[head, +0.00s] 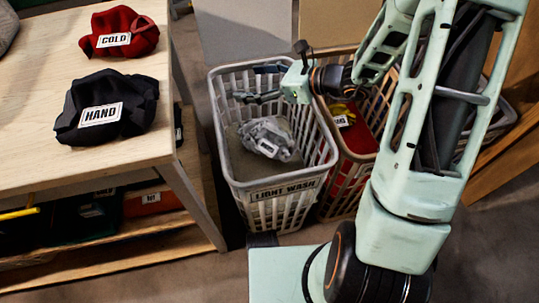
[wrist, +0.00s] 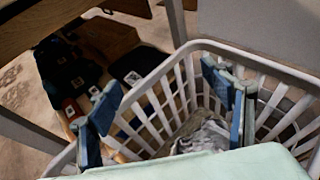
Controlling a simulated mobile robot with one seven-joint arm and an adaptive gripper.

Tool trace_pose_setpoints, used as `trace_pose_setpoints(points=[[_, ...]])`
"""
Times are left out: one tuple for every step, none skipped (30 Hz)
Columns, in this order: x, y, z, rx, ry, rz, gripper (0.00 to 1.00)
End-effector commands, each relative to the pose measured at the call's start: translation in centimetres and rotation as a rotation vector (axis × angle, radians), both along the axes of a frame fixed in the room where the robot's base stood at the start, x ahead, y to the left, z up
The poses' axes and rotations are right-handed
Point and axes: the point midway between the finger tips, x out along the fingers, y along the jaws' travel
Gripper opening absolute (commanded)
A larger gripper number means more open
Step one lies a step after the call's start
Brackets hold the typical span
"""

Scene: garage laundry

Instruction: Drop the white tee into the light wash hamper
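The white tee (head: 266,138) is a crumpled pale cloth lying inside the light wash hamper, at the bottom as far as I can see. It also shows in the wrist view (wrist: 205,135), partly hidden by my own wrist. The light wash hamper (head: 284,188) is a white slatted basket labelled "LIGHT WASH"; its rim crosses the wrist view (wrist: 262,62). My gripper (head: 258,83) is over the far part of this hamper, above the tee and apart from it. Its blue-padded fingers are spread wide and empty in the wrist view (wrist: 160,88).
A wooden table (head: 30,130) at left bears a red "COLD" cloth (head: 122,32) and a black "HAND" cloth (head: 108,106). A second hamper (head: 342,200) with red and yellow cloth stands against the right side, partly behind my arm. Dark and orange items lie on the table's lower shelf.

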Motion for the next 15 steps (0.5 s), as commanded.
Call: trace_pose_setpoints(points=[[0.0, 0.0, 0.0, 0.0, 0.0, 0.0, 0.75], [0.0, 0.0, 0.0, 0.0, 0.0, 0.0, 0.75], [0.0, 0.0, 0.0, 0.0, 0.0, 0.0, 0.75], [0.0, 0.0, 0.0, 0.0, 0.0, 0.0, 0.75], [0.0, 0.0, 0.0, 0.0, 0.0, 0.0, 0.75], [0.0, 0.0, -0.1, 0.0, 0.001, 0.0, 0.75], [0.0, 0.0, 0.0, 0.0, 0.001, 0.0, 0.75], [0.0, -0.1, 0.0, -0.001, 0.001, -0.001, 0.75], [-0.1, -0.3, 0.1, -0.001, 0.001, -0.001, 0.75], [-0.2, -0.5, 0.2, -0.001, 0.001, -0.002, 0.75], [-0.3, -0.7, 0.3, -0.001, 0.001, -0.002, 0.75], [-0.5, -1.2, 0.5, -0.001, -0.001, -0.003, 0.75], [-0.6, -1.6, 0.7, -0.002, -0.001, -0.005, 0.75], [-0.8, -2.1, 0.9, -0.002, -0.002, -0.005, 0.75], [-1.2, -2.7, 1.2, -0.002, -0.002, -0.004, 0.75]])
